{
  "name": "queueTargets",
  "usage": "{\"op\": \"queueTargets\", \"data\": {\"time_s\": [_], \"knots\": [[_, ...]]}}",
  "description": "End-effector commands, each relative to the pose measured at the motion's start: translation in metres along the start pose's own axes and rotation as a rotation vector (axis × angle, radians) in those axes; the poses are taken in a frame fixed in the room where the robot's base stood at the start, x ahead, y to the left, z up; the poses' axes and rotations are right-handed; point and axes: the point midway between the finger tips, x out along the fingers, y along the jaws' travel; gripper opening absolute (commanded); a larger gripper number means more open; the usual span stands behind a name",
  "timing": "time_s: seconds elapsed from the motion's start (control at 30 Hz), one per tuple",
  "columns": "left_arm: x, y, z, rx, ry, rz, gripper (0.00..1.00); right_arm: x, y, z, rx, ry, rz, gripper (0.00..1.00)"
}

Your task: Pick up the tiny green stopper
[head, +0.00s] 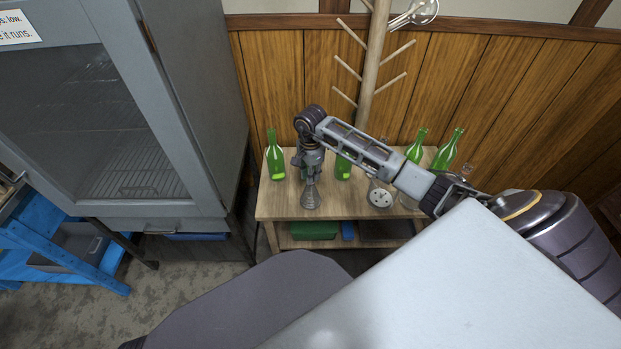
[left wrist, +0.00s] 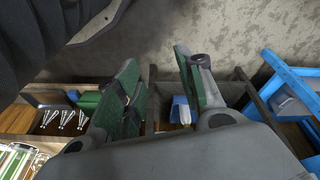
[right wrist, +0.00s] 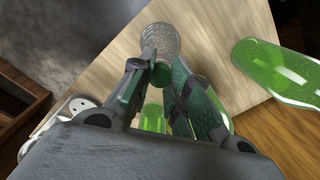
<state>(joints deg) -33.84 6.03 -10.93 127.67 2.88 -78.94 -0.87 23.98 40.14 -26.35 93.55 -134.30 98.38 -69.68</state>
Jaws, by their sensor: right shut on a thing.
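The tiny green stopper (right wrist: 160,76) shows in the right wrist view between the fingertips of my right gripper (right wrist: 164,66), which is shut on it. My left gripper (left wrist: 157,62) is open and empty, away from the table.
The wooden table (head: 342,208) bears several green bottles (head: 276,158) and a round white piece with holes (head: 380,197). A wooden peg rack (head: 374,60) stands behind my right arm. A grey cabinet (head: 195,80) stands at left, near a blue frame (head: 70,255).

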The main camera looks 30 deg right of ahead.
Motion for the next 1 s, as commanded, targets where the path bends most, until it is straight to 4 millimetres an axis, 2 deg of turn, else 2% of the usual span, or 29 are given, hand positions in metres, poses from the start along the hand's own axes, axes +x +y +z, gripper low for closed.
{"op": "queueTargets", "data": {"time_s": [0.27,0.47,1.0], "knots": [[0.0,0.0,0.0,0.0,0.0,0.0,0.38,-0.001,0.0,0.0,0.0,0.0,0.0,0.1],[-0.001,-0.001,0.0,0.0,-0.003,-0.001,0.38,-0.01,-0.001,-0.001,0.0,0.001,-0.002,0.1],[0.019,-0.006,0.012,-0.002,-0.049,-0.014,0.38,-0.083,-0.001,0.0,-0.001,0.001,-0.001,0.1]]}}
